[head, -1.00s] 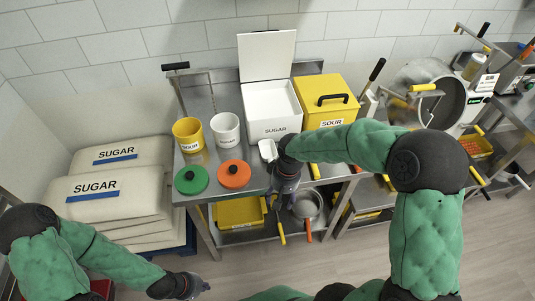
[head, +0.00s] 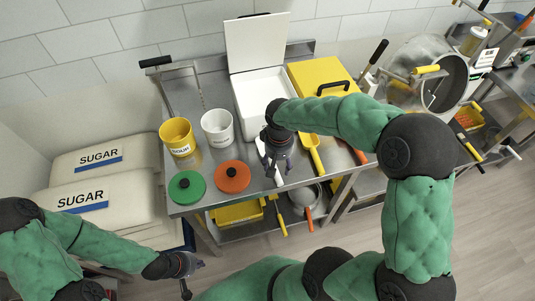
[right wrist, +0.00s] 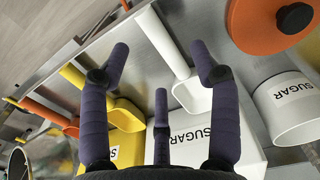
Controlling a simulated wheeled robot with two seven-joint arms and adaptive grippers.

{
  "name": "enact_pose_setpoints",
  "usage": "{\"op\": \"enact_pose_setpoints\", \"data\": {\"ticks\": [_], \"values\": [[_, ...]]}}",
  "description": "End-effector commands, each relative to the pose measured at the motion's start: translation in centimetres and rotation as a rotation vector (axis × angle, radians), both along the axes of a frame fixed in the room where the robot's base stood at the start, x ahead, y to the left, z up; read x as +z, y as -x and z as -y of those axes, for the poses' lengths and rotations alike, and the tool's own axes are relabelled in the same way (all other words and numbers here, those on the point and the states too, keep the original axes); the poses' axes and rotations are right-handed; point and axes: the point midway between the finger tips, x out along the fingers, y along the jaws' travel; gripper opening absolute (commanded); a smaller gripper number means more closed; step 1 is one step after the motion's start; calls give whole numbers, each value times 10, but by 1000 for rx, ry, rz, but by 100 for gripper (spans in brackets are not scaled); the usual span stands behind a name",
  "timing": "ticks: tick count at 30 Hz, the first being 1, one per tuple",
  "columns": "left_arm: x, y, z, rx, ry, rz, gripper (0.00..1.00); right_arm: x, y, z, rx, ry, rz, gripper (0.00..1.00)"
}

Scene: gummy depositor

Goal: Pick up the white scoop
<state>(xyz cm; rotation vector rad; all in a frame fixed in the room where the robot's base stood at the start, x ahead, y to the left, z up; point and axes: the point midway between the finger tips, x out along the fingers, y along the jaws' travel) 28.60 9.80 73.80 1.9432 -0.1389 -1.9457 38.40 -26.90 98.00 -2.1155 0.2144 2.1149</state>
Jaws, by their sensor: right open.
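The white scoop (right wrist: 163,42) lies on the steel table. In the right wrist view its handle runs between my fingers and its bowl is partly behind the right fingertip. In the head view only a little of the scoop (head: 278,180) shows below my right gripper (head: 274,163), which hides the rest. My right gripper (right wrist: 160,68) is open above the scoop, its fingers apart around the handle's line. I cannot tell how high it is above it. My left gripper (head: 188,275) is low at the front, away from the table; its finger opening is unclear.
A yellow scoop (head: 313,150) lies just right of the white one, with an orange-handled one beyond. The open white sugar bin (head: 262,88) and yellow sour bin (head: 320,75) stand behind. An orange lid (head: 232,177), green lid (head: 187,187), white pot (head: 217,128) and yellow pot (head: 177,137) are left.

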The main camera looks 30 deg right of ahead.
Motion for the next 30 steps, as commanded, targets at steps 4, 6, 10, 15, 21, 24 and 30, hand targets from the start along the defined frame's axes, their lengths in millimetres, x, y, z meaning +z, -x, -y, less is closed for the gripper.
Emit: {"op": "enact_pose_setpoints", "data": {"ticks": [4, 6, 10, 15, 21, 24, 30], "values": [[-5, 0, 0, 0, 0, 1, 0, -18, 0, 0, 0, 0, -1, 62], [-5, 0, 0, 0, 0, 1, 0, -21, 0, 1, 0, 0, 0, 62], [-9, 0, 0, 0, 0, 1, 0, -31, 1, 2, 0, 0, -1, 62], [-17, 0, 0, 0, 0, 1, 0, -56, 2, 5, 0, -1, -2, 62], [-20, -1, 0, 0, 0, 1, 0, -71, 2, 5, 1, -1, 1, 62], [-19, -1, 0, 0, 0, 1, 0, -70, 2, 5, 1, -1, 1, 62], [-19, -1, 0, 0, 0, 1, 0, -70, 2, 5, 1, -1, 1, 26]]}}
